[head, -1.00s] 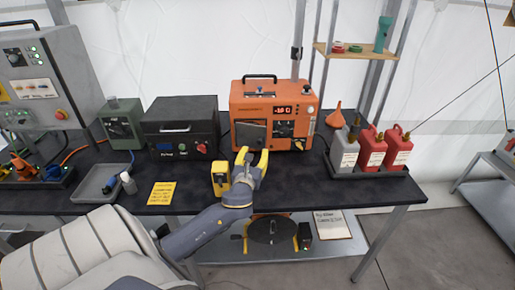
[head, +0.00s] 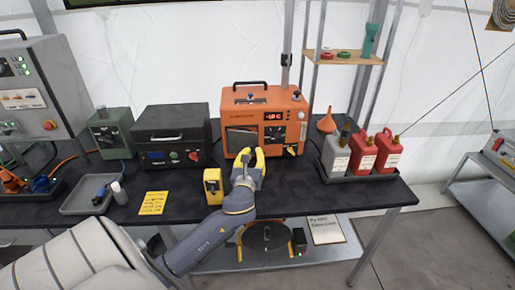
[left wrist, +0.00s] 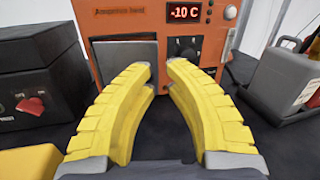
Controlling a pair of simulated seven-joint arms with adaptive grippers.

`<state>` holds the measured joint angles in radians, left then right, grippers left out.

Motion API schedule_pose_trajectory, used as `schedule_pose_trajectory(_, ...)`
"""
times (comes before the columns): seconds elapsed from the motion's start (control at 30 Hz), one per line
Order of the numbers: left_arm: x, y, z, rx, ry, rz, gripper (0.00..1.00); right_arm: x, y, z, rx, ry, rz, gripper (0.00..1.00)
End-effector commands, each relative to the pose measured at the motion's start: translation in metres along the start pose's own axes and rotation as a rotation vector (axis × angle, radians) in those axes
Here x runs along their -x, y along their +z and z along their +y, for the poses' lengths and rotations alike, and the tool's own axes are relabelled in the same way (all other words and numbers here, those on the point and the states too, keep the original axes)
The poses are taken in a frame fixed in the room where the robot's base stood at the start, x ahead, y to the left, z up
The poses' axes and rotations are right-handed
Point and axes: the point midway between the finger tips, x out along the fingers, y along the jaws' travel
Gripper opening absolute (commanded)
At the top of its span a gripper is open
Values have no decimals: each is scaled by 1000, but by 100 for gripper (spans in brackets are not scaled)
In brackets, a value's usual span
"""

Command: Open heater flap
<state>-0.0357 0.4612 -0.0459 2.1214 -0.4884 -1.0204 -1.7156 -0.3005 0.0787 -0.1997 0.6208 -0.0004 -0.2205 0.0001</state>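The orange heater (head: 266,103) stands on the dark table, its display reading about -10 C. In the left wrist view the heater (left wrist: 150,18) fills the upper middle. Its grey square flap (left wrist: 122,52) is on the lower left of the front and looks closed; in the head view the flap (head: 241,138) is partly behind my fingers. My left gripper (head: 254,154), with yellow fingers, is in front of the heater. In the left wrist view my left gripper (left wrist: 155,72) is open and empty, fingertips apart, before the flap's right edge and a dark knob panel (left wrist: 188,48). Contact cannot be told. My right gripper is not visible.
A black box (head: 175,135) stands left of the heater. A small yellow box (head: 213,185) is beside my left wrist. A tray with a grey can (head: 336,155) and red cans (head: 362,155) is to the right. A yellow note (head: 154,203) lies at the front.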

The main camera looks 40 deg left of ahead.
Motion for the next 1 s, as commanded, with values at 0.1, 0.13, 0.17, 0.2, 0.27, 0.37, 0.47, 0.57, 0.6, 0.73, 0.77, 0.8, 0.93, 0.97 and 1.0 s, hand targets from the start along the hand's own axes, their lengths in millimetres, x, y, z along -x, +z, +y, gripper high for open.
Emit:
schedule_pose_trajectory(0.1,-32,9,-23,76,63,-20,0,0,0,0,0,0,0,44)
schedule_pose_trajectory(0.13,-40,9,-27,96,88,-23,0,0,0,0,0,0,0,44)
schedule_pose_trajectory(0.17,-48,9,-31,126,113,-24,0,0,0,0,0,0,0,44)
schedule_pose_trajectory(0.2,-58,8,-36,171,152,-25,0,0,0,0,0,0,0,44)
schedule_pose_trajectory(0.27,-73,5,-46,257,215,-26,0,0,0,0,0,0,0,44)
schedule_pose_trajectory(0.37,-92,-2,-62,420,326,-38,0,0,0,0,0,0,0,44)
schedule_pose_trajectory(0.47,-101,-9,-77,569,421,-65,0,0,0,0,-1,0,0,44)
schedule_pose_trajectory(0.57,-104,-15,-90,703,503,-109,0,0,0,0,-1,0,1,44)
schedule_pose_trajectory(0.6,-104,-18,-95,752,532,-130,0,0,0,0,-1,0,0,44)
schedule_pose_trajectory(0.73,-100,-27,-106,902,613,-219,0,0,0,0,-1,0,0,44)
schedule_pose_trajectory(0.77,-98,-29,-108,933,628,-242,0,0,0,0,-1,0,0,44)
schedule_pose_trajectory(0.8,-94,-33,-108,970,647,-275,0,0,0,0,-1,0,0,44)
schedule_pose_trajectory(0.93,-83,-45,-102,1076,687,-391,0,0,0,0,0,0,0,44)
schedule_pose_trajectory(0.97,-81,-46,-99,1097,690,-419,0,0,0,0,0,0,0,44)
schedule_pose_trajectory(1.0,-79,-47,-96,1126,693,-455,0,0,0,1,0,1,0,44)
